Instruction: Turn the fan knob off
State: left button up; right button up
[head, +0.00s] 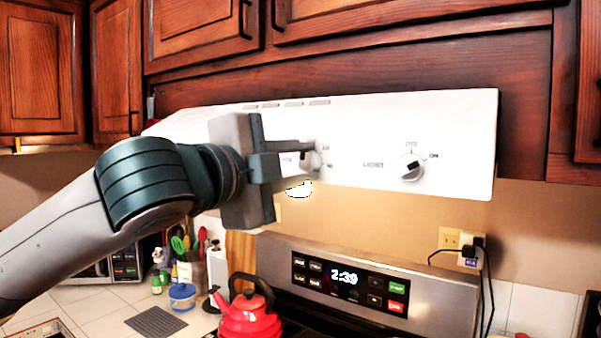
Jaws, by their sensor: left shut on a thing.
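The white range hood (400,120) hangs under the dark wood cabinets. A knob (312,161) sits on the left part of its front, largely hidden by my gripper; its label cannot be read. My left gripper (306,156) comes in from the left and is shut on this knob, with its fingers against the hood front. A second knob (410,167), white with a dark grip, is on the hood further right, apart from my gripper. Small lettering stands around it. My right gripper is not in view.
Below the hood are a stove panel (350,283) with a lit clock, a red kettle (248,314), a utensil holder and a blue-lidded container (182,297). A wall outlet (459,243) with black cords is at right. The space right of my gripper is free.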

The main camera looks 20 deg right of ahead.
pick_arm(q)
jog(key=shift+f+n, duration=0.1)
jog(key=shift+n, duration=0.4)
jog(key=o, duration=1)
jog(key=shift+a, duration=0.1)
